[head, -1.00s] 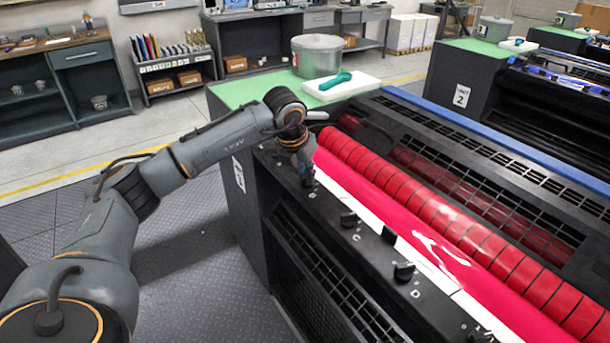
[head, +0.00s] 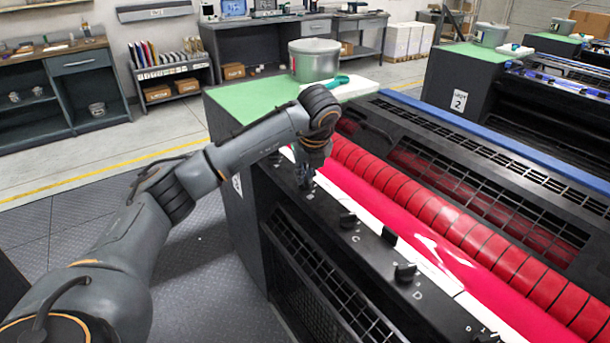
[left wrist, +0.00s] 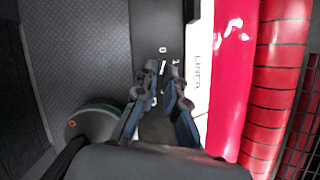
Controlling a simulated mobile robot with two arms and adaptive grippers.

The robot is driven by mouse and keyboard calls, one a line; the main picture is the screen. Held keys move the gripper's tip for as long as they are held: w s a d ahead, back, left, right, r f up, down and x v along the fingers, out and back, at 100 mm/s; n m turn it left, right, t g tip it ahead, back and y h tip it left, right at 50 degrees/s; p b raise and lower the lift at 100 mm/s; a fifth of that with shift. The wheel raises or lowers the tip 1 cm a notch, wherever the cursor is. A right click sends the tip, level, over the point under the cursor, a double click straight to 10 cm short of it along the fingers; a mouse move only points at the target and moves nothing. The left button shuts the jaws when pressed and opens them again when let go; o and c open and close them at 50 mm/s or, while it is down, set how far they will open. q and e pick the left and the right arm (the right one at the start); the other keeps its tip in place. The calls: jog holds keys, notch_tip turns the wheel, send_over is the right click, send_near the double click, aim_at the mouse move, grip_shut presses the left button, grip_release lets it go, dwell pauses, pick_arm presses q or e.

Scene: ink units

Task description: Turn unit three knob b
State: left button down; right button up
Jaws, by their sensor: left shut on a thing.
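My left gripper (head: 306,183) reaches down onto the near dark rail of the ink unit (head: 330,208), at the knob marked B. It is shut on that knob, which its fingers mostly hide. In the left wrist view both fingers of the left gripper (left wrist: 164,72) close in around the knob's place, beside a printed 0 and 1 and a short white mark. The exact knob angle is hard to tell. Farther along the rail stand knob C (head: 348,220) and knob D (head: 405,272), both black. My right gripper is not in view.
A magenta ink roller (head: 400,225) and a red segmented roller (head: 450,222) run beside the rail. Another unit marked 2 (head: 458,101) stands behind.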

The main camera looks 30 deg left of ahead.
pick_arm(q)
jog(key=shift+w+r+n, duration=0.1)
jog(key=shift+n, duration=0.3)
jog(key=c, duration=1.4)
grip_release()
jog(key=v, duration=1.2)
jog(key=shift+w, duration=0.15)
